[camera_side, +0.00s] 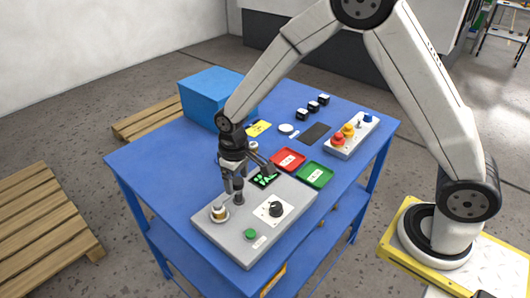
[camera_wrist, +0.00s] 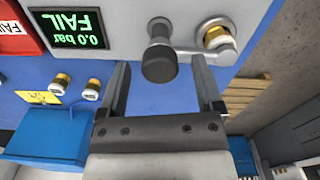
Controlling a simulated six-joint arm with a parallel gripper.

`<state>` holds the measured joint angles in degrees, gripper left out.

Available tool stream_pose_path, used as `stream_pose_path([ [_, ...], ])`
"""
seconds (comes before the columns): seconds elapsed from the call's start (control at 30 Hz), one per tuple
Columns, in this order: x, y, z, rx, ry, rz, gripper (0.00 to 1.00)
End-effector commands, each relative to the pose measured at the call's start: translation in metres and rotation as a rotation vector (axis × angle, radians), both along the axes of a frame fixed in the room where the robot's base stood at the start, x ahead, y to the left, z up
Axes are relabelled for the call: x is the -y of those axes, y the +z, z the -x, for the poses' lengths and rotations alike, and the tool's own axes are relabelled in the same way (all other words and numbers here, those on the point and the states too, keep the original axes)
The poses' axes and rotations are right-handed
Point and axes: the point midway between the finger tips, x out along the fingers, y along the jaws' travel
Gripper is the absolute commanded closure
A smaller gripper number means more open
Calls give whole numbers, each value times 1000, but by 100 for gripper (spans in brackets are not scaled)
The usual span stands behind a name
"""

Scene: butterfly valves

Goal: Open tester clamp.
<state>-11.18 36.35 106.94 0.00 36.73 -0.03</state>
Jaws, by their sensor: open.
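The grey tester (camera_side: 247,238) stands on the blue table. Its clamp handle (camera_wrist: 160,55) is a dark upright post with a black end. A grey bar runs from the handle to a brass-coloured fitting (camera_wrist: 216,38), which also shows in the side view (camera_side: 219,210). My gripper (camera_wrist: 161,66) is open, with the handle appearing between its two fingers in the wrist view. Contact with the handle cannot be told. In the side view my gripper (camera_side: 236,186) is pointed down over the tester, close to the handle. The tester display (camera_wrist: 80,28) reads FAIL and 0.0 bar.
The tester has a black knob (camera_side: 275,209) and a green button (camera_side: 250,233). A red tray (camera_side: 288,160) and a green tray (camera_side: 315,175) lie behind it. A blue box (camera_side: 203,96), small brass-topped parts (camera_wrist: 62,82) and a button panel (camera_side: 351,138) are also on the table.

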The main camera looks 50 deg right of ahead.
Motion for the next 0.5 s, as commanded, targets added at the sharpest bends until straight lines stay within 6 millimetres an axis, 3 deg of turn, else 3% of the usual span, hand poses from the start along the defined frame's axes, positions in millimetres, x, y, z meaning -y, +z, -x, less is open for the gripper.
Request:
stream_pose_path([
  [0.17, 0, 0, 0, 0, 0, 0, 16],
  [0.27, 0, 0, 0, 0, 0, 0, 41],
  [0.43, 0, 0, 0, 0, 0, 0, 95],
  [0.5, 0, 0, 0, 1, 0, 0, 100],
])
